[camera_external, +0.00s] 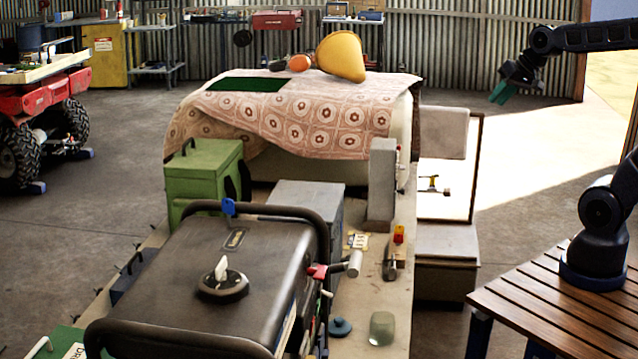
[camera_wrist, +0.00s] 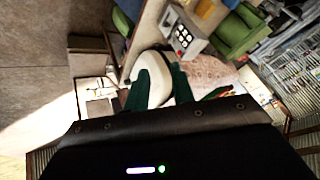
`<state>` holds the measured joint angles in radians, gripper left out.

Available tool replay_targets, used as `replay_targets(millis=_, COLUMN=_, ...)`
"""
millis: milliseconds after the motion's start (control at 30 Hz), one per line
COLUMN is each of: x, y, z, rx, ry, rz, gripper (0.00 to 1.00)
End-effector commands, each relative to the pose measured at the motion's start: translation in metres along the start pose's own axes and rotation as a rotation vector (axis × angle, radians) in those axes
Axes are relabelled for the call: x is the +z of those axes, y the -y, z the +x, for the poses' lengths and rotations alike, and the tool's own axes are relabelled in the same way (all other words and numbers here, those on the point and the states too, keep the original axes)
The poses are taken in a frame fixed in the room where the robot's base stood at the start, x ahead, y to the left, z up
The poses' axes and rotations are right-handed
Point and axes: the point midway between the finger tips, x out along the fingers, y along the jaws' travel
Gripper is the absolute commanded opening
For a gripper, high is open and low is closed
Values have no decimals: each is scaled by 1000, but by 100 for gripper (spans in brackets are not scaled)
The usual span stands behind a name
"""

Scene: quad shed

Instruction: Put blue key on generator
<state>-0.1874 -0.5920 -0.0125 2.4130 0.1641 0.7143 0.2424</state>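The generator (camera_external: 180,262) is a large dark box with black tube handles, in the front left of the external view. A small blue key-like thing (camera_external: 229,207) shows against its rear tube; I cannot tell whether it rests on the tube or stands just behind it. My gripper (camera_external: 500,92) hangs in the air at the upper right, far from both. In the wrist view, the two green fingers of my gripper (camera_wrist: 161,92) are apart, with nothing held between them. I cannot make out the key in the wrist view.
A cloth-draped white tank (camera_external: 400,125) bears a yellow cone-shaped thing (camera_external: 341,57). A green canister (camera_external: 205,172) and grey boxes stand behind the generator. A slatted wooden table (camera_external: 540,305) is at the right. The air around my gripper is free.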

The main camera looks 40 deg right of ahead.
Motion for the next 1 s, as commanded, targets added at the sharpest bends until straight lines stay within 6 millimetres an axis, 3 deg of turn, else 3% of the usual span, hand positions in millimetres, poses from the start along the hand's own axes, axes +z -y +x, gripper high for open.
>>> replay_targets(millis=33, x=16, y=-22, z=-7, rx=48, ry=18, rz=-35, gripper=25)
replay_targets(millis=100, x=38, y=-48, z=-14, rx=107, ry=55, rz=-89, gripper=25)
replay_targets(millis=300, x=82, y=-91, z=-26, rx=212, ry=141, rz=-181, gripper=25)
replay_targets(millis=467, x=92, y=-100, z=-28, rx=236, ry=165, rz=-204, gripper=25)
replay_targets(millis=1000, x=92, y=-99, z=-28, rx=234, ry=164, rz=-203, gripper=25)
